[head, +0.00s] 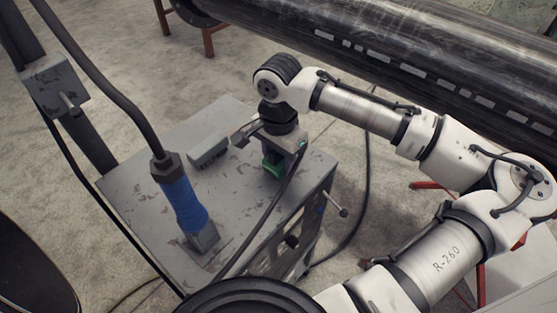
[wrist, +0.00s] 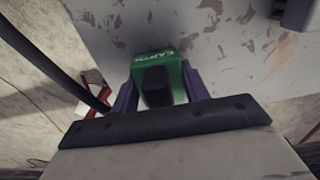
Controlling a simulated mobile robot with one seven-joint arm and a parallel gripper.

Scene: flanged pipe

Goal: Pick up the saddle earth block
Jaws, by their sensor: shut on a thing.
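In the head view the green block (head: 271,167) shows below my gripper (head: 276,157), over the right part of the grey cabinet top (head: 150,215). My wrist and fingers partly hide it there. I cannot tell whether its underside touches the cabinet top.
A grey rectangular block (head: 208,152) lies left of my gripper on the cabinet. A blue-handled tool (head: 181,205) with a thick cable stands at the cabinet's front left. A large dark pipe (head: 420,65) runs behind. A thin black cable (head: 287,185) passes close beside the green block.

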